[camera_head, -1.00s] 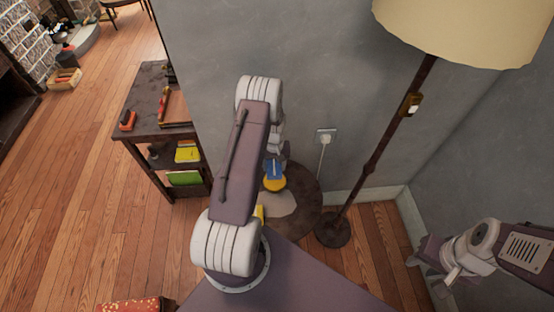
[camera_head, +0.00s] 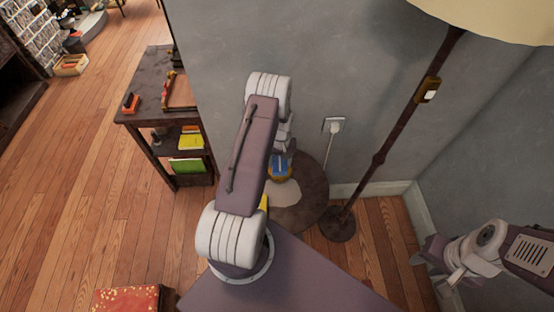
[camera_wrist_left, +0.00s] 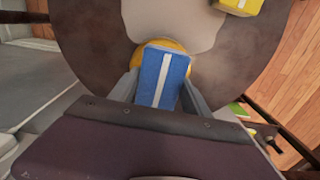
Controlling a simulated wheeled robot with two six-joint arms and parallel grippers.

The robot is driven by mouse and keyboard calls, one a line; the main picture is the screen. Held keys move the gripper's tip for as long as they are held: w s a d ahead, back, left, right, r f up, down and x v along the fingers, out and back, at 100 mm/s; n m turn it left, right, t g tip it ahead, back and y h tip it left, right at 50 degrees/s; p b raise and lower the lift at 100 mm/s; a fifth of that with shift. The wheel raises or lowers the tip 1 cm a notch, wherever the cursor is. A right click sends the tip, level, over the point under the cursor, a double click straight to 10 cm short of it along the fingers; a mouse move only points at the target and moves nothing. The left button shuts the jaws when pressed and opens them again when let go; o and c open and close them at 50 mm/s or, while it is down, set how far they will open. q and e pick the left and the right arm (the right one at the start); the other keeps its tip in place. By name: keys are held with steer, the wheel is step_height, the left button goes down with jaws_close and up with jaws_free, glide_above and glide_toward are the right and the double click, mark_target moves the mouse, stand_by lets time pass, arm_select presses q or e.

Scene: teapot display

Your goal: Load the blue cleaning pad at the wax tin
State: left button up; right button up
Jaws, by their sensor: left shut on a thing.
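The blue cleaning pad (camera_wrist_left: 160,77) with a white stripe sits between the fingers of my left gripper (camera_wrist_left: 160,92), which is shut on it. In the head view the pad (camera_head: 280,165) shows just beyond my left arm. A round yellow thing, apparently the wax tin (camera_wrist_left: 180,46), is right under the pad's far end in the left wrist view; the pad hides most of it. I cannot tell whether they touch. The tin stands on a dark round table (camera_wrist_left: 95,45). My right gripper (camera_head: 440,268) is at the lower right, away from the table; its jaw opening is unclear.
A pale patch (camera_wrist_left: 178,15) lies on the round table, with a yellow object (camera_wrist_left: 238,5) beside it. A dark shelf (camera_head: 150,85) stands at the left.

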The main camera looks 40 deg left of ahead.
mark_target(280, 162)
arm_select(q)
steer(key=shift+f+b, duration=0.55)
steer(key=shift+f, duration=0.05)
stand_by(1.7)
step_height(280, 162, up, 7)
steer(key=p, duration=0.5)
steer(key=shift+r, duration=0.1)
stand_by(0.4)
